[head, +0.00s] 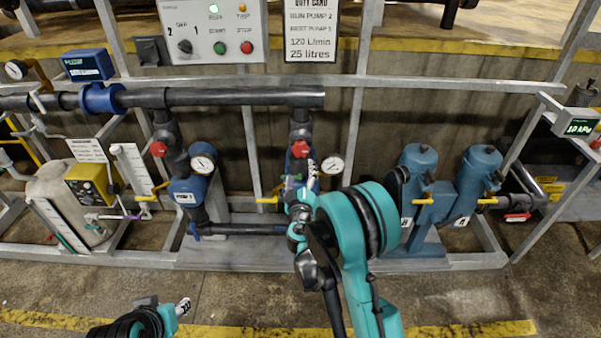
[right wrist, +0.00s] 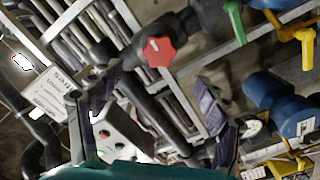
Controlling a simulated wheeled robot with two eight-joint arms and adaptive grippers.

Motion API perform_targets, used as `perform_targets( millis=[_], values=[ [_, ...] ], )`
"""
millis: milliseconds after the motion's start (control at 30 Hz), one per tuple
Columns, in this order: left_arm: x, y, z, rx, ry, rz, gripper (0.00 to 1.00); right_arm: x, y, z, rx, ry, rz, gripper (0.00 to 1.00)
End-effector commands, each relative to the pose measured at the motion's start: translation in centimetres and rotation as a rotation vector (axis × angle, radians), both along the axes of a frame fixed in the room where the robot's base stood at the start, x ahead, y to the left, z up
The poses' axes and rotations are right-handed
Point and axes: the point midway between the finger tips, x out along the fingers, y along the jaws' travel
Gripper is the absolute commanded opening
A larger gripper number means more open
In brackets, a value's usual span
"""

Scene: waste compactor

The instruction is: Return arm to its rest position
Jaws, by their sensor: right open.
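My right arm (head: 358,240) is teal and black and reaches up from the bottom into the middle of the head view. Its gripper (head: 303,180) is in front of the right-hand pump pipe, just below a red star-shaped knob (head: 300,149). In the right wrist view the two dark fingers (right wrist: 150,112) are spread wide with nothing between them. The red knob (right wrist: 158,50) shows beyond the fingertips, apart from them. My left gripper (head: 180,308) is low at the left, partly cut off by the bottom edge; its jaws are not clear.
A pipe frame with a horizontal dark pipe (head: 230,97), another red knob (head: 158,148) and round gauges (head: 332,164) stands ahead. Blue filter housings (head: 416,170) are to the right. A control box (head: 213,32) is above. Floor (head: 450,290) in front is clear.

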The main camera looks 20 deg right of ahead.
Motion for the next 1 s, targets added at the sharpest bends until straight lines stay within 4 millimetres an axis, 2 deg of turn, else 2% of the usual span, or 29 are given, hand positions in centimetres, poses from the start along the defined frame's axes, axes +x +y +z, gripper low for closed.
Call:
perform_targets(
  millis=[267, 367, 467, 600, 733, 867, 1000],
  values=[
    [0.0, 0.0, 0.0, 0.0, 0.0, 0.0, 0.4, -0.2, -0.2, 0.4, 0.009, 0.003, -0.007, 0.76],
    [0.0, 0.0, 0.0, 0.0, 0.0, 0.0, 0.4, -0.9, -1.1, 1.7, 0.042, 0.019, -0.034, 0.76],
    [0.0, 0.0, 0.0, 0.0, 0.0, 0.0, 0.4, -2.5, -2.5, 3.6, 0.107, 0.055, -0.082, 0.76],
    [0.0, 0.0, 0.0, 0.0, 0.0, 0.0, 0.4, -6.3, -4.5, 5.9, 0.226, 0.138, -0.159, 0.76],
    [0.0, 0.0, 0.0, 0.0, 0.0, 0.0, 0.4, -10.7, -5.5, 6.8, 0.335, 0.233, -0.213, 0.76],
    [0.0, 0.0, 0.0, 0.0, 0.0, 0.0, 0.4, -15.8, -5.5, 6.7, 0.448, 0.344, -0.244, 0.76],
    [0.0, 0.0, 0.0, 0.0, 0.0, 0.0, 0.4, -21.7, -4.3, 5.7, 0.57, 0.472, -0.251, 0.76]
  ],
)
